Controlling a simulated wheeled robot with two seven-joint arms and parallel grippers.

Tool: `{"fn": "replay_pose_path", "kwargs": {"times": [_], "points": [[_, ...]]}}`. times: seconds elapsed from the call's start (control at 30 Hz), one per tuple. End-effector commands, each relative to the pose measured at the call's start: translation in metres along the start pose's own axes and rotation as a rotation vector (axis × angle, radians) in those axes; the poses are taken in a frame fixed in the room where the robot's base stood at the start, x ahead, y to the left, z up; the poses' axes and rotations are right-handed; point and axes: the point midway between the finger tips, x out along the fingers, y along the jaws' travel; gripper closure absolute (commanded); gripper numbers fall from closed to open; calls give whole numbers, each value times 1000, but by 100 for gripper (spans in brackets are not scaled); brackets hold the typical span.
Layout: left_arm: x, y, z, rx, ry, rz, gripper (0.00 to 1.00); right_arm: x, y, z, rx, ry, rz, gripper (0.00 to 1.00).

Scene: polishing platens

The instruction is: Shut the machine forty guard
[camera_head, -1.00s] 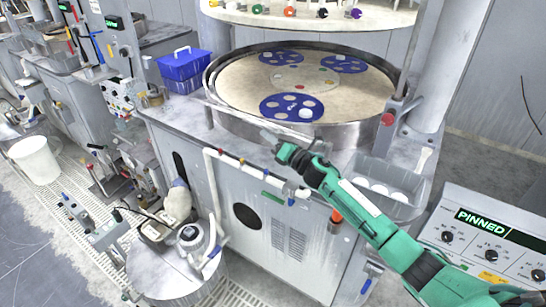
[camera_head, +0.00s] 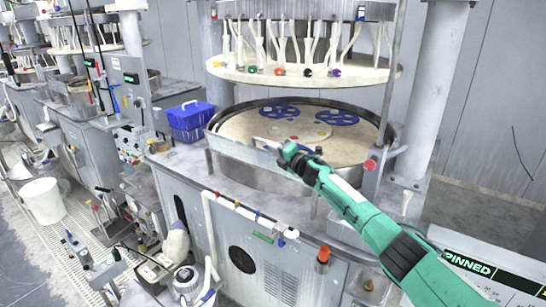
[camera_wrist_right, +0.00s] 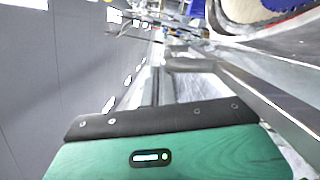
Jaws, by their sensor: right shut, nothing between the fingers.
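The polishing machine's round platen (camera_head: 247,127) holds blue perforated discs. A curved grey metal guard band (camera_head: 236,152) stands along the platen's left and front edge; its position relative to fully shut is hard to judge. My right gripper (camera_head: 264,145), on a green arm from the lower right, is shut and empty at the front of the band, overlapping its upper edge in the head view. I cannot tell whether it touches. The right wrist view shows a long grey metal edge (camera_wrist_right: 268,100) beside the gripper. My left gripper is out of view.
An upper plate (camera_head: 340,76) with coloured knobs hangs above the platen. A red knob (camera_head: 370,165) sits on the right post. Blue baskets (camera_head: 190,116) stand left of the platen. A panel reading "PINNED" (camera_head: 468,264) is at lower right.

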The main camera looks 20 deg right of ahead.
Motion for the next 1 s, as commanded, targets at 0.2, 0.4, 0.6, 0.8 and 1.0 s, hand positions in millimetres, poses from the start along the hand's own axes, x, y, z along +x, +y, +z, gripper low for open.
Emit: {"fn": "replay_pose_path", "kwargs": {"times": [0.2, 0.4, 0.6, 0.8, 1.0], "points": [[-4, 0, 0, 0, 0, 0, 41, 8, -1, 21, 120, -1, -32, 100], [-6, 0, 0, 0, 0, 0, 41, 11, -4, 31, 191, 0, -48, 100], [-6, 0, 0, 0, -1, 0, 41, 12, -5, 35, 218, -1, -55, 100], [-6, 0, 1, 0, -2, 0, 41, 12, -5, 36, 222, -1, -55, 100], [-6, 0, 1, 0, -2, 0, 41, 12, -5, 36, 221, -2, -56, 100]]}}
